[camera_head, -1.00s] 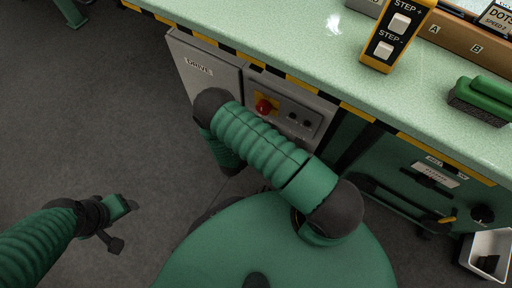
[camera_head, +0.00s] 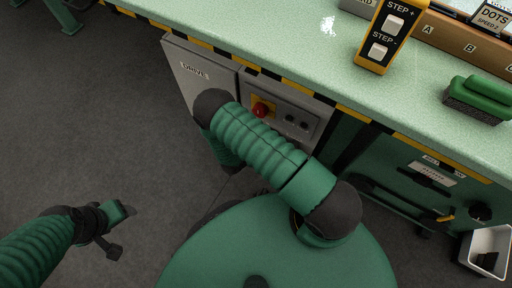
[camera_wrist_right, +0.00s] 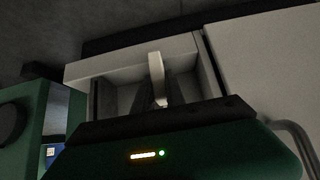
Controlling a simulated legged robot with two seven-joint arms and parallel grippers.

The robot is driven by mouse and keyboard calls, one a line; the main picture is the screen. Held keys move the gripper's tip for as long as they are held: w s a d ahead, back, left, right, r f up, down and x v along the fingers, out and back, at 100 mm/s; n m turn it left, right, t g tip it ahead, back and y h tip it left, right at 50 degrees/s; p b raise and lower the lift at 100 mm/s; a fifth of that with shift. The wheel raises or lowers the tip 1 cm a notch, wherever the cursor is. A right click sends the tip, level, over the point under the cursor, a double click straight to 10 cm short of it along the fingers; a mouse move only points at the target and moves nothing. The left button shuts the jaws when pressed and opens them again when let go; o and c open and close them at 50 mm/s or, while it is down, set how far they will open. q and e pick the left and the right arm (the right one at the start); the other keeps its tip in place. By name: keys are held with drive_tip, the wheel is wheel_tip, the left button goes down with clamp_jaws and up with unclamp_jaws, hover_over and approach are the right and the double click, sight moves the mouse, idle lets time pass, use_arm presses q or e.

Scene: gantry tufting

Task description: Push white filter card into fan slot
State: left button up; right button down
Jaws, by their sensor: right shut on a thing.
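In the right wrist view my right gripper (camera_wrist_right: 162,98) is shut on a narrow white card (camera_wrist_right: 157,72), seen nearly edge-on between its dark fingers. The card's upper end reaches the pale lip of a grey recessed housing (camera_wrist_right: 92,71). I cannot tell whether the card is inside a slot, and no fan shows clearly. In the head view the right hand and card are hidden below my bent right arm, near the grey DRIVE cabinet (camera_head: 190,88). My left gripper (camera_head: 124,230) is open and empty above the floor at lower left.
The cabinet has a red knob (camera_head: 261,110) on its panel. The green bench top (camera_head: 290,45) holds a yellow STEP box (camera_head: 384,35) and a green brush (camera_head: 480,98). A white bin (camera_head: 488,250) is at lower right.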

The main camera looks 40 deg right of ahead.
drive_tip(key=shift+w+d, duration=0.3)
drive_tip(key=shift+d, duration=0.5)
drive_tip(key=shift+r+p, duration=0.15)
drive_tip(key=shift+p, duration=0.15)
idle(1.1)
drive_tip(key=shift+s+a, duration=0.1)
drive_tip(key=shift+a, duration=0.1)
idle(0.6)
drive_tip(key=shift+d, duration=0.15)
idle(0.4)
drive_tip(key=s+a+p, duration=0.1)
drive_tip(key=s+a, duration=0.1)
drive_tip(key=a, duration=0.3)
drive_tip(key=shift+a, duration=0.35)
idle(0.9)
drive_tip(key=shift+s, duration=0.1)
drive_tip(key=shift+a, duration=0.15)
drive_tip(key=shift+w+d+p, duration=0.15)
drive_tip(key=shift+w+d, duration=0.2)
drive_tip(key=shift+d, duration=0.5)
drive_tip(key=shift+w+d+p, duration=0.15)
drive_tip(key=shift+w+d, duration=0.15)
drive_tip(key=shift+d, duration=0.5)
idle(0.7)
